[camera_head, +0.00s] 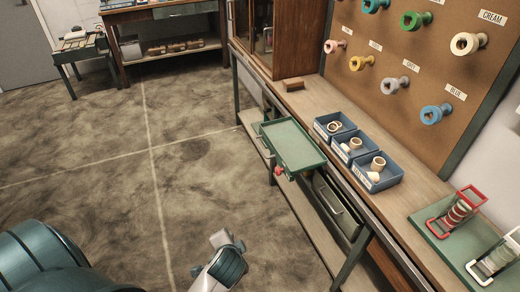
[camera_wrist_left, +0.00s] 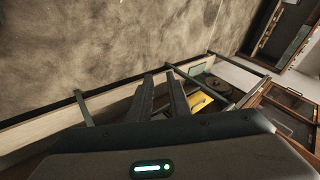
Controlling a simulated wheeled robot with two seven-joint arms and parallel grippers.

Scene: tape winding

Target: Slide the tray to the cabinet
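The green tray (camera_head: 292,146) is empty and level at the front edge of the long bench, jutting out over the floor. It has a light handle on its left side and a red knob (camera_head: 278,170) below its front corner. The wooden cabinet (camera_head: 300,38) with a glass door stands on the bench beyond the tray, with a gap between them. My left gripper (camera_wrist_left: 160,84) shows two dark fingers apart in the left wrist view, with nothing seen between them. I cannot make out the tray in that view. My right gripper is not in view.
Blue bins (camera_head: 352,146) with rolls stand on the bench right of the tray. A wooden block (camera_head: 293,84) lies near the cabinet. Coloured spools hang on a pegboard (camera_head: 395,45). A green mat (camera_head: 460,245) holds racks. The floor left of the bench is clear.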

